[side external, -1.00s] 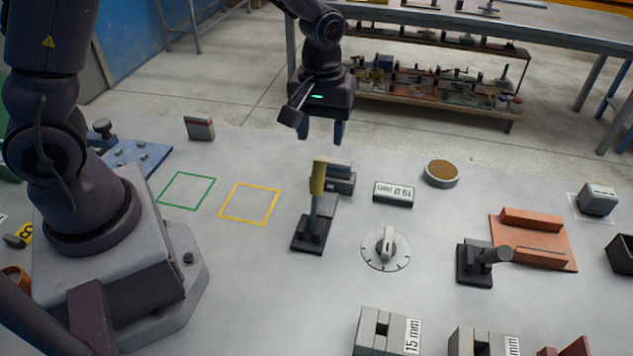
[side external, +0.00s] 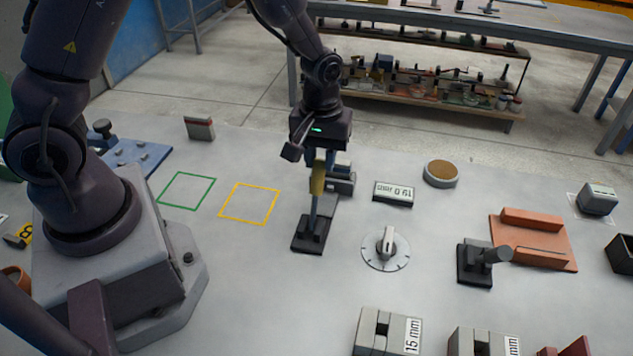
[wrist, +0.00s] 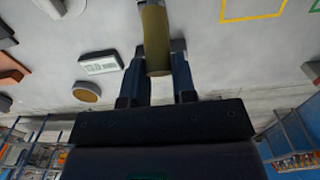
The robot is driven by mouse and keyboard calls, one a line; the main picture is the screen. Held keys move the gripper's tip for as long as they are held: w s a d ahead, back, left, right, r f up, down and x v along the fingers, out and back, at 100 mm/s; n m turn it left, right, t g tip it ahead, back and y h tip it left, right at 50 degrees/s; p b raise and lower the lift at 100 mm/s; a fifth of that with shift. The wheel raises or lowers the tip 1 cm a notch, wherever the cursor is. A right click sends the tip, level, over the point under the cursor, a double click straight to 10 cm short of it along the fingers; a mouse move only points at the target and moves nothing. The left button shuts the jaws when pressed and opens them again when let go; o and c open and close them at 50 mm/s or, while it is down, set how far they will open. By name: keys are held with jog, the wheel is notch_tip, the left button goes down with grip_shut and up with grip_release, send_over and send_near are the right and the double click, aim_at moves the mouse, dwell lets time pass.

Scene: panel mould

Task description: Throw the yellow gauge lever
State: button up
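The yellow gauge lever (side external: 318,180) stands upright on its black base (side external: 312,235), left of the dial in the side view. Its yellow handle (wrist: 157,40) also shows in the wrist view, with its end between my two fingers. My gripper (side external: 320,165) points down over the lever top. Finger contact is partly hidden in the side view.
A dark grey block (side external: 341,180) stands close behind the lever. A gauge display (side external: 393,194) and a rotary dial (side external: 386,247) lie to its right. The bench around the yellow outlined square (side external: 230,216) on the left is clear.

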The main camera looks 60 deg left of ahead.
aim_at(316, 182)
jog(key=shift+c, duration=1.1)
jog(key=shift+s+d+r, duration=0.4)
jog(key=shift+s+d, duration=0.1)
jog(key=shift+s+d+r, duration=0.1)
jog(key=shift+d, duration=0.05)
jog(key=shift+s+d+r, duration=0.2)
jog(key=shift+s+d, duration=0.15)
jog(key=shift+s, duration=0.05)
jog(key=shift+s+d, duration=0.15)
jog(key=shift+s+d+r, duration=0.25)
jog(key=shift+s+d, duration=0.3)
